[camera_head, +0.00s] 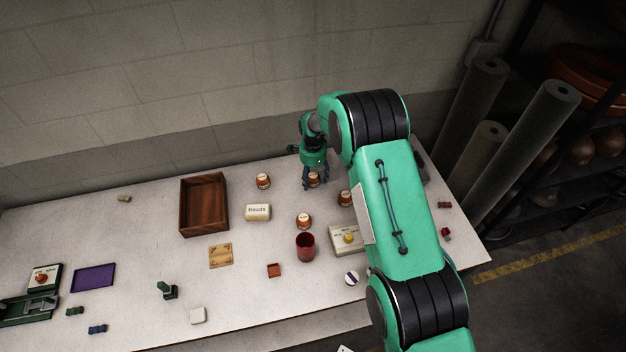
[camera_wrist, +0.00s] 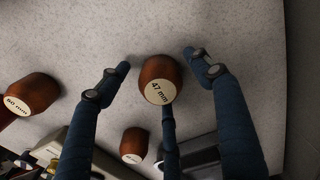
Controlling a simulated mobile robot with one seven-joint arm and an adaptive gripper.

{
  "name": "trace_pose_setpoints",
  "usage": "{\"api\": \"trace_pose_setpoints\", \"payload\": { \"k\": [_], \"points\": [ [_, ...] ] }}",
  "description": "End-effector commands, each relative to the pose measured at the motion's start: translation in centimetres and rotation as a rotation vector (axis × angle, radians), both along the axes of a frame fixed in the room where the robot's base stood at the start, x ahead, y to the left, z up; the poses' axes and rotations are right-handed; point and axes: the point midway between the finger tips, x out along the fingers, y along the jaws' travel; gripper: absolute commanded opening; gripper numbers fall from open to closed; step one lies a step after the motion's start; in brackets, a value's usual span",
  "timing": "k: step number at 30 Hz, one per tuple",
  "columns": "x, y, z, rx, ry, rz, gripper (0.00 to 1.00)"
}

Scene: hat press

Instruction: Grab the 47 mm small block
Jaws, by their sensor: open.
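The 47 mm small block (camera_wrist: 158,80) is a rounded brown wooden piece with a cream face printed "47 mm". In the wrist view it stands between the spread fingers of my gripper (camera_wrist: 155,62), with clear gaps at the left and right. A third finger lies just below it in the picture; I cannot tell whether it touches. In the head view my gripper (camera_head: 316,184) is at the back of the table, and the block (camera_head: 313,180) shows partly hidden among the fingers. My gripper is open and holds nothing.
A similar block marked 50 mm (camera_wrist: 30,98) is at left in the wrist view, and another block (camera_wrist: 134,145) is below. On the table (camera_head: 130,225) are a wooden tray (camera_head: 183,207), a beads box (camera_head: 258,212) and a red cup (camera_head: 305,247). The wall is close behind.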

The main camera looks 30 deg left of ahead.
Motion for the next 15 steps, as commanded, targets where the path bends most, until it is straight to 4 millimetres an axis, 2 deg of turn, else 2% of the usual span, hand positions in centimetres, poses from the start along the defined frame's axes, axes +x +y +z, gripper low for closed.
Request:
{"api": "trace_pose_setpoints", "payload": {
  "k": [4, 11, 12, 15],
  "points": [
    [0.0, 0.0, 0.0, 0.0, 0.0, 0.0, 0.65],
    [-0.01, -0.01, 0.0, 0.0, 0.0, 0.0, 0.19],
    [-0.01, -0.01, 0.0, 0.0, 0.0, 0.0, 0.15],
    [0.01, 0.01, 0.02, 0.0, 0.0, 0.0, 0.15]
  ]
}}
